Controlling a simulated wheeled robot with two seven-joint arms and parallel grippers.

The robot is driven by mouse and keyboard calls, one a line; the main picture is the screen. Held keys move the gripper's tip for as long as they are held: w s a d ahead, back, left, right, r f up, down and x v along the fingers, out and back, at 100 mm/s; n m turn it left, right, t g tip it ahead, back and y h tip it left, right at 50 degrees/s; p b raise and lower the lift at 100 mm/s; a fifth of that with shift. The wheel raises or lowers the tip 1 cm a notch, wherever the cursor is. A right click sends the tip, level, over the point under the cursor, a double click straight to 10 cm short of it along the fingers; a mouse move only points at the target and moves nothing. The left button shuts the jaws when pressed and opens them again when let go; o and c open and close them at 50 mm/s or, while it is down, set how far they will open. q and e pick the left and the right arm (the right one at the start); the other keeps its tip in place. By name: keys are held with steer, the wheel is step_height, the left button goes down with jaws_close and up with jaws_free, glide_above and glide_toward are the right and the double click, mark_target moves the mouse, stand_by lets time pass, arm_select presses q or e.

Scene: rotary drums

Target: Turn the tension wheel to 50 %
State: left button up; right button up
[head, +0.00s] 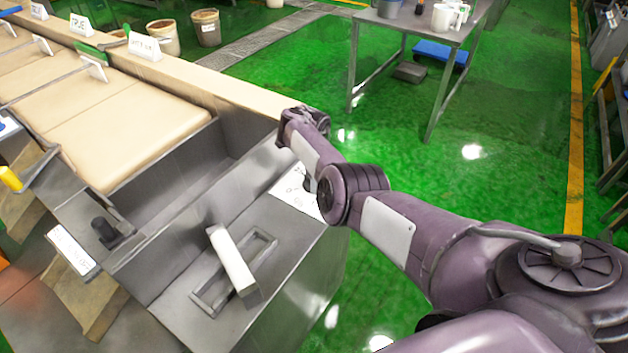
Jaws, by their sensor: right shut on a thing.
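A white plate with dark markings (296,193) lies on the sloped metal console's far right corner; its print is too small to read. My right arm comes in from the right and covers part of this plate. My right gripper (307,182) is at the plate, mostly hidden behind my own wrist. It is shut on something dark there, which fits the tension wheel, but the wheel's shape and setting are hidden. My left gripper is not in view.
A white-handled lever (232,260) stands in a slot on the console. A dark knob (104,230) is left of it, by a white label (72,250). A conveyor belt (110,140) lies upper left. A metal table (425,22) stands behind. The green floor is clear between.

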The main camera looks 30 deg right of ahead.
steer(key=m+b, duration=0.1)
steer(key=m, duration=0.2)
steer(key=shift+m+b, duration=0.3)
steer(key=shift+b, duration=0.05)
steer(key=shift+m, duration=0.3)
steer(key=o, duration=1)
step_height(320, 180, up, 8)
steer(key=shift+f+p, duration=0.1)
steer(key=shift+p, duration=0.25)
